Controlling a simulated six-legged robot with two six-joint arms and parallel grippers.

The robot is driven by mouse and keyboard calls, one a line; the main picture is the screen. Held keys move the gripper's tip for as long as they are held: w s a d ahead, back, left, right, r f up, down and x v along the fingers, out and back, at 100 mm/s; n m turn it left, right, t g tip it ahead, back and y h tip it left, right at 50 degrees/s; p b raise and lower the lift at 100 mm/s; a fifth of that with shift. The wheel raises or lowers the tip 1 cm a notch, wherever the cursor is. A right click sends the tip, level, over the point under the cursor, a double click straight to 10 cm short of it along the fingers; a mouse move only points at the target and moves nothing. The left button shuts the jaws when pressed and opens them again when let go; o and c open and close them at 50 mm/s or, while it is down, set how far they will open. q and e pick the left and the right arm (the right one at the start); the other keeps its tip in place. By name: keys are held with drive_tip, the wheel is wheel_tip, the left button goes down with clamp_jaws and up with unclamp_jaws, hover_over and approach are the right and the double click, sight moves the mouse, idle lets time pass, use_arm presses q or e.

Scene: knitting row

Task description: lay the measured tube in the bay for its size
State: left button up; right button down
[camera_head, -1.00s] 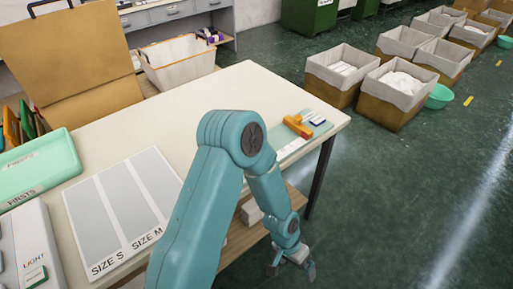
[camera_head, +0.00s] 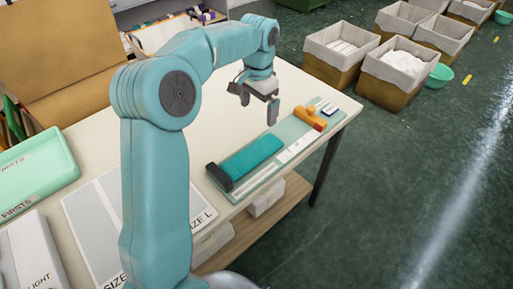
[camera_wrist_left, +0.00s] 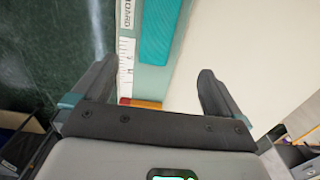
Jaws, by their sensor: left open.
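A teal tube (camera_head: 252,156) lies flat on the pale green measuring board (camera_head: 275,162) near the table's front edge, against a dark block (camera_head: 219,177) at its near end. An orange slider (camera_head: 309,118) sits farther along the board, apart from the tube. The size mat (camera_head: 97,212) lies to the left; my arm hides much of it, and "SIZE L" is readable at its right. My left gripper (camera_head: 257,107) is open and empty above the table, beyond the tube. In the left wrist view, the tube (camera_wrist_left: 157,32) and board (camera_wrist_left: 151,80) show beyond the open fingers (camera_wrist_left: 156,78).
A green tray (camera_head: 35,172) marked FIRSTS and a light box (camera_head: 30,255) stand at the left. A cardboard box (camera_head: 70,50) is behind. Lined bins (camera_head: 392,75) stand on the floor at the right. The table's middle (camera_head: 215,115) is clear.

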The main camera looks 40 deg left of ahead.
use_arm(q)
wheel_tip(320, 180, down, 5)
hover_over(257, 150)
drive_tip(key=f, duration=0.5)
drive_tip(key=shift+w+f, duration=0.2)
drive_tip(key=shift+w, duration=0.05)
drive_tip(key=shift+w+a+f, duration=0.1)
drive_tip(key=shift+w+f, duration=0.1)
drive_tip(key=shift+f, duration=0.15)
drive_tip(key=f, duration=0.1)
drive_tip(key=f+p, duration=0.1)
drive_tip(key=f, duration=0.3)
drive_tip(key=shift+s, duration=0.4)
drive_tip(key=shift+w+f, duration=0.1)
drive_tip(key=shift+f, duration=0.05)
drive_tip(key=shift+d, duration=0.2)
drive_tip(key=shift+c, duration=1.2)
drive_tip(key=shift+s+r, duration=0.2)
drive_tip(key=shift+s, duration=0.05)
drive_tip(key=c, duration=0.5)
drive_tip(key=shift+w+f, duration=0.1)
drive_tip(key=c, duration=0.3)
use_arm(e)
drive_tip(key=shift+w+r, duration=0.2)
drive_tip(key=shift+r, duration=0.3)
